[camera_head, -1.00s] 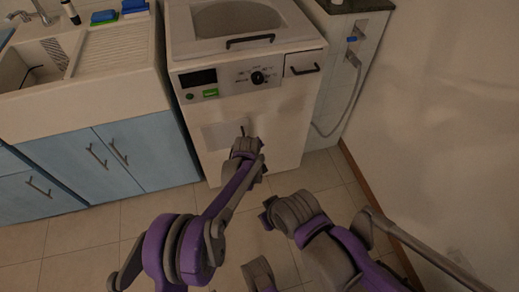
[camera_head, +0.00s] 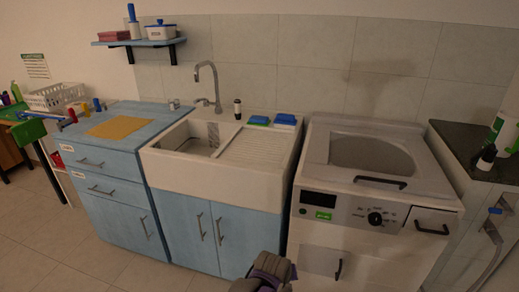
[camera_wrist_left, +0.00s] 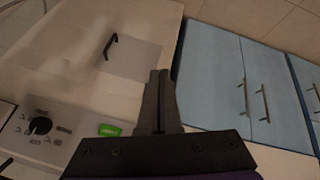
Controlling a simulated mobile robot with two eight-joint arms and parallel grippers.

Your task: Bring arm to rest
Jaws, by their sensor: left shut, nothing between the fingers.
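My left gripper (camera_wrist_left: 158,85) is shut and empty in the left wrist view, its two dark fingers together. It points at the gap between the white washing machine and the blue cabinet doors, which look upside down there. In the head view only a grey and purple part of one of my arms shows at the bottom edge, in front of the washing machine (camera_head: 345,215); its fingers are not clear there. My right gripper does not show in either view.
The sink unit (camera_head: 205,180) stands left of the washing machine, with a blue drawer cabinet (camera_head: 100,165) beyond it. A dark counter (camera_head: 480,160) with bottles is at the right. A shelf (camera_head: 150,42) hangs on the wall. Tiled floor (camera_head: 60,240) lies open at the lower left.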

